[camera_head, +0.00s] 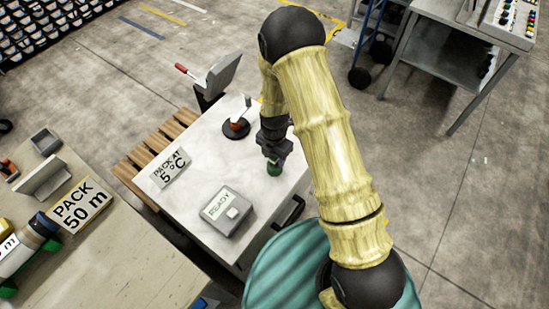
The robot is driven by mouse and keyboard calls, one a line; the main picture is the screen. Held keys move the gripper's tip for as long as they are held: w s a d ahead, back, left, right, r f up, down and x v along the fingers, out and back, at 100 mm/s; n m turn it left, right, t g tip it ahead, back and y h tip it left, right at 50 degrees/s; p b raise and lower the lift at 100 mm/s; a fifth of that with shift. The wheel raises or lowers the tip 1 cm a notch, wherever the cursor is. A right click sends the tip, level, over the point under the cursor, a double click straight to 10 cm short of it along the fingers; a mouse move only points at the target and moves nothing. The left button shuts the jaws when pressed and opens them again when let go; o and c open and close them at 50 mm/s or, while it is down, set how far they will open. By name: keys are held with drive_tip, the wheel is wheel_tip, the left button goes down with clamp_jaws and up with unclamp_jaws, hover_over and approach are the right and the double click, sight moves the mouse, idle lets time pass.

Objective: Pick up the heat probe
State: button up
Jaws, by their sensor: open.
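I cannot tell for certain which thing is the heat probe. A small upright item with a white top and an orange-red lower part (237,122) stands on a round black base on the white worktop (215,160). A small green object (274,169) is at the tip of my gripper (274,157), over the right part of the worktop. My gripper points down and is open. Its fingers partly hide the green object, and I cannot tell whether they touch it. A thin red-handled tool (186,71) also shows beyond the worktop's far edge.
A grey device reading READY (226,211) and a "PACK AT 5°C" sign (170,168) stand on the worktop. A "PACK 50 m" sign (80,206) is on the left bench. A black handle (289,212) is at the worktop's right side. A grey table (440,55) stands at upper right.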

drive_tip(key=shift+f, duration=0.75)
clamp_jaws()
drive_tip(key=shift+r, duration=0.1)
wheel_tip(320, 180, up, 10)
drive_tip(key=shift+b, duration=0.75)
drive_tip(key=shift+d, duration=0.1)
